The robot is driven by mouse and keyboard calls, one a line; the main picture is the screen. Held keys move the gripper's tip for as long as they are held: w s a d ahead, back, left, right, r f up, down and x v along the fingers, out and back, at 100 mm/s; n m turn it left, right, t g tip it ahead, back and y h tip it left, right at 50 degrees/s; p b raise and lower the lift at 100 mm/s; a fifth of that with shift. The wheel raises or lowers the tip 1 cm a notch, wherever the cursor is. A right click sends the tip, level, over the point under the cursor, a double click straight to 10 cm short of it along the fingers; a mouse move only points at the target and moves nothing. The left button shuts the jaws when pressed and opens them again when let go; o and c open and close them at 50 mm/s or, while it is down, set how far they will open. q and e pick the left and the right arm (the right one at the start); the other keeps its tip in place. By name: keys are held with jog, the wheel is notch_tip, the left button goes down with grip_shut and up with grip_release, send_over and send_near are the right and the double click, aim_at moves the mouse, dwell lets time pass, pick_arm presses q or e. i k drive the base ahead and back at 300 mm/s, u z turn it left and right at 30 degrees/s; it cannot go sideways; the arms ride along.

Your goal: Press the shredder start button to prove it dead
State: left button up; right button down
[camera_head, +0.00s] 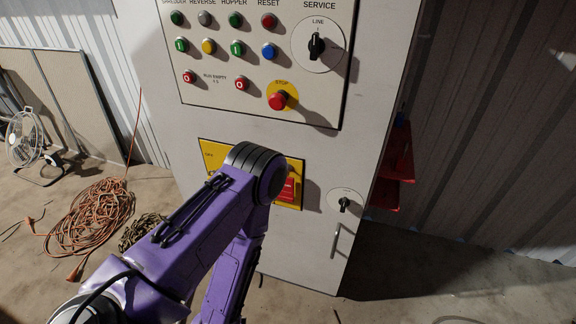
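A grey control cabinet carries a control panel (222,104) near the top of the view. Its left column is labelled SHREDDER, and the top edge of the view clips the label. In that column are a green lamp (177,18), a green start button (182,45) and a red button marked 0 (190,77). Nothing touches the start button. My purple left arm comes in from the lower left, bends below the panel and runs down out of view. Neither gripper is in view.
A red stop mushroom (278,100) and a LINE selector (316,46) are on the panel. A yellow plate with a red switch (287,188) is partly hidden by my arm. A smaller black knob (344,204) sits lower right. Orange cable (92,216) lies on the floor.

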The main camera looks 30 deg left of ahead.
aim_at(180, 45)
jog(key=u, duration=1.25)
